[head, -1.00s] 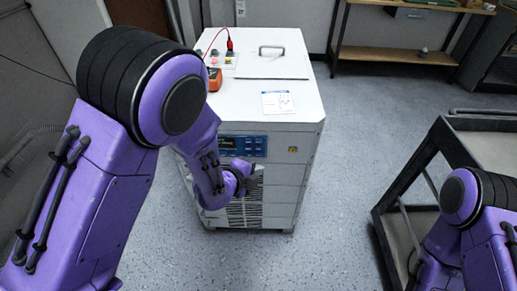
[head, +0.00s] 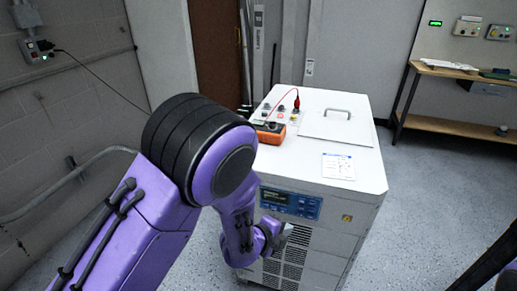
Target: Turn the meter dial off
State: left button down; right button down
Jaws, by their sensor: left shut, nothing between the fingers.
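The orange meter (head: 268,133) lies on the top of the white cabinet (head: 313,160), at its left edge. My left arm's elbow partly covers it, and its dial cannot be made out. A red lead runs from near the meter to a red plug (head: 297,103) at the back of the top. My left gripper (head: 284,236) is small and partly hidden by its wrist. It is shut and empty in front of the cabinet's front face, below the blue panel and well below the meter. My right gripper is out of view.
A metal handle (head: 337,113) and a white card (head: 338,167) are on the cabinet top. The blue display panel (head: 290,203) is on its front. A wooden bench (head: 455,125) stands at the back right. Floor to the cabinet's right is open.

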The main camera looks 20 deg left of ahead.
aim_at(273, 124)
jog(key=u, duration=0.75)
